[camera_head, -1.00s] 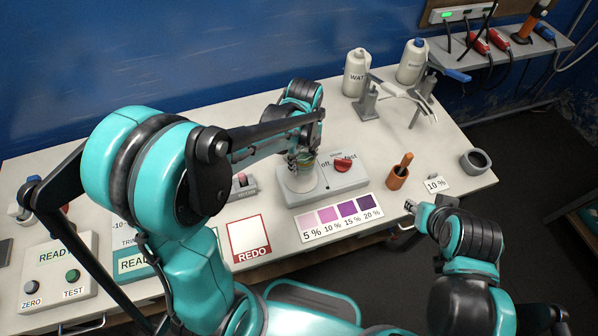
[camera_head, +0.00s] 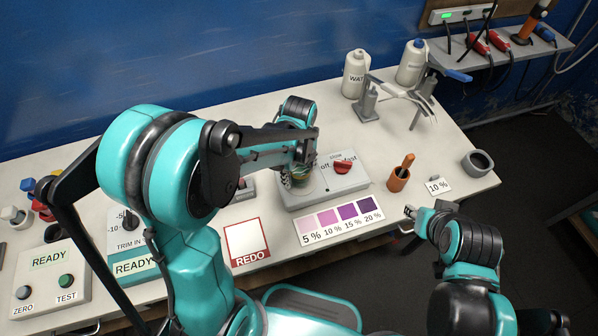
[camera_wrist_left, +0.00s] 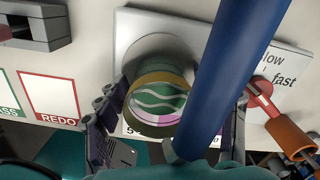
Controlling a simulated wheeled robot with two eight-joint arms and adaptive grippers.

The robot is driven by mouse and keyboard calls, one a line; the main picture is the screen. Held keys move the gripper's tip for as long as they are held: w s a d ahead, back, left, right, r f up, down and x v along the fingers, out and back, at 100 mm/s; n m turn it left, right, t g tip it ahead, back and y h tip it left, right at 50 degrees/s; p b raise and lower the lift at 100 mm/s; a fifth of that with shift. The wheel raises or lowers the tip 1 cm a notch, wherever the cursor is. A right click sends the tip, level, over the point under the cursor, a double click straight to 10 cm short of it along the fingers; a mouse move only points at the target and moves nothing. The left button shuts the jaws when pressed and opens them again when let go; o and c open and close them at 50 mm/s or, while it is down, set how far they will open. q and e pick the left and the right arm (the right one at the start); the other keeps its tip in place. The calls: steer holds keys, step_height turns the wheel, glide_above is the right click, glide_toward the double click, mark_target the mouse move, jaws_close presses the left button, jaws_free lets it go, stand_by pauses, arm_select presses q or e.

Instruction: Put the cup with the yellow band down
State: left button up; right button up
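The cup with the yellow band (camera_wrist_left: 159,103) is between the fingers of my left gripper (camera_wrist_left: 168,112) in the left wrist view. I look into its open top and see green with pale wavy lines. One finger lies against the cup's left side; a blue bar hides the contact on the right. In the head view my left gripper (camera_head: 297,172) is shut around the cup (camera_head: 302,177), over the round plate of the grey stirrer (camera_head: 336,188). Whether the cup's base touches the plate is hidden. My right gripper (camera_head: 408,216) is off the table's front edge, its fingers too small to judge.
The stirrer's red knob (camera_head: 342,168) is right of the cup. An orange holder (camera_head: 398,180) stands farther right. The colour chart (camera_head: 341,220) and the REDO square (camera_head: 247,242) lie in front. White bottles (camera_head: 355,73) and a clamp stand (camera_head: 368,106) are behind.

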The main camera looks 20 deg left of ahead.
arm_select(q)
steer(key=shift+r, duration=0.1)
steer(key=shift+r, duration=0.25)
step_height(320, 180, up, 11)
steer(key=p, duration=0.4)
steer(key=s+a+r+n+t, duration=0.2)
steer(key=s+n, duration=0.3)
steer(key=n, duration=0.7)
steer(key=s+a+r+n+t, duration=0.2)
steer(key=s+n+t, duration=0.3)
steer(key=n, duration=0.7)
steer(key=shift+s+r+n, duration=0.3)
steer(key=shift+s+r, duration=0.05)
steer(key=shift+r, duration=0.1)
steer(key=shift+a, duration=0.1)
step_height(320, 180, down, 6)
steer(key=b, duration=0.6)
